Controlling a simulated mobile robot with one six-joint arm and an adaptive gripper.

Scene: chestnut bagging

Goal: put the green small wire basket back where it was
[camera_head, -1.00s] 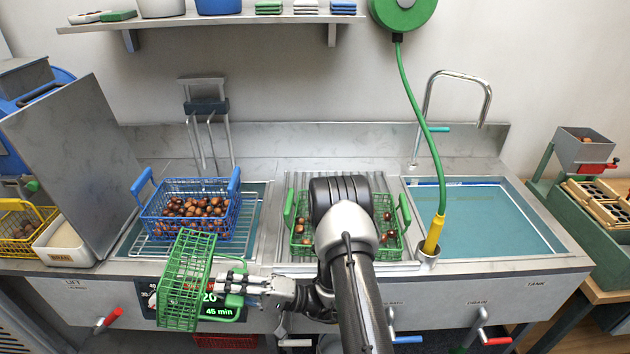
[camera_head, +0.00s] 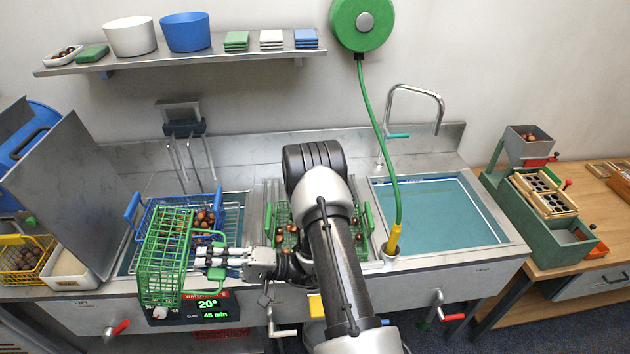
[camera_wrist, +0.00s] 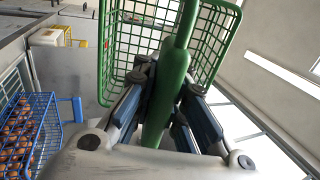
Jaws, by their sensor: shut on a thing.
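A green small wire basket (camera_head: 160,262) is held by its handle in my gripper (camera_head: 214,262), in front of the counter's left part. The basket is tilted on its side and looks empty. In the wrist view my gripper (camera_wrist: 165,105) is shut on the thick green handle (camera_wrist: 172,85), with the basket's wire grid (camera_wrist: 217,38) behind it. A second green wire basket (camera_head: 367,232) with chestnuts stands on the middle drainer, partly hidden by my arm.
A blue wire basket (camera_head: 135,208) of chestnuts stands in the left basin, partly behind the held basket. A yellow basket (camera_head: 22,262) and a white bin (camera_head: 70,270) are at far left. The right tank (camera_head: 435,213) holds water. A green hose (camera_head: 378,130) hangs behind my arm.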

